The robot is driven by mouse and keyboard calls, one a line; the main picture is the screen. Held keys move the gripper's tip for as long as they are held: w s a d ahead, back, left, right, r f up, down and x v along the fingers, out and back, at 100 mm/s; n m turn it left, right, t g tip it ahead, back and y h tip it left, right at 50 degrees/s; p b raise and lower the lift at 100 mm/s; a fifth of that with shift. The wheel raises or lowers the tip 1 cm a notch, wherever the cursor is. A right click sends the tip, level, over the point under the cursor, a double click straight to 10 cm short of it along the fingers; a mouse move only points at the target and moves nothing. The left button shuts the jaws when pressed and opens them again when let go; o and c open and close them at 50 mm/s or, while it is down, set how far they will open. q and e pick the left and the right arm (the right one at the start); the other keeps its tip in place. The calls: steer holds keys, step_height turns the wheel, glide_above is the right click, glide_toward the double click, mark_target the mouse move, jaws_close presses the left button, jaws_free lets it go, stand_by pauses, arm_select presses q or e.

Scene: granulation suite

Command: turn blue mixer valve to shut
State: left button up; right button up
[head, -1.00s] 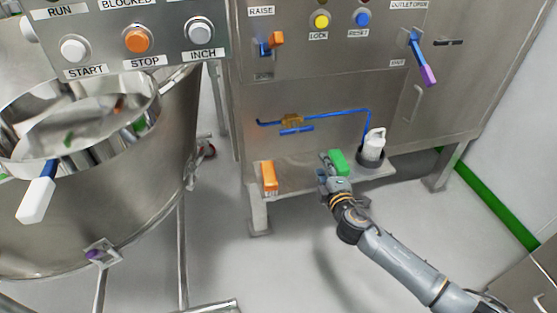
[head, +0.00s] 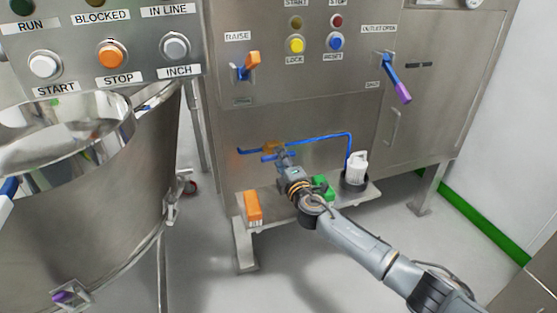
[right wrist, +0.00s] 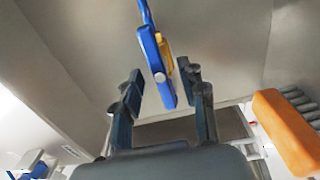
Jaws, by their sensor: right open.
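The blue mixer valve has a brass body (head: 272,146) on a thin blue pipe (head: 325,135) low on the steel cabinet front. Its blue lever (head: 268,158) lies roughly along the pipe, partly hidden by my gripper in the head view. In the right wrist view the blue lever (right wrist: 155,66) and the yellow brass body (right wrist: 166,54) are ahead of the fingers. My right gripper (head: 283,158) is at the valve. In the right wrist view its fingers (right wrist: 162,82) are open, with the lever's near end between the tips and no clear contact. My left gripper is not in view.
A low shelf (head: 290,206) under the valve holds an orange block (head: 252,207), a green object (head: 321,187) and a white jug (head: 356,168). A steel bowl (head: 100,190) stands left. Orange-and-blue (head: 247,66) and purple-and-blue (head: 396,83) levers are on the panel above.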

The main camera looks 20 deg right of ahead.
steer(key=shift+w+a, duration=0.1)
steer(key=shift+w, duration=1)
steer(key=shift+c, duration=0.6)
jaws_close()
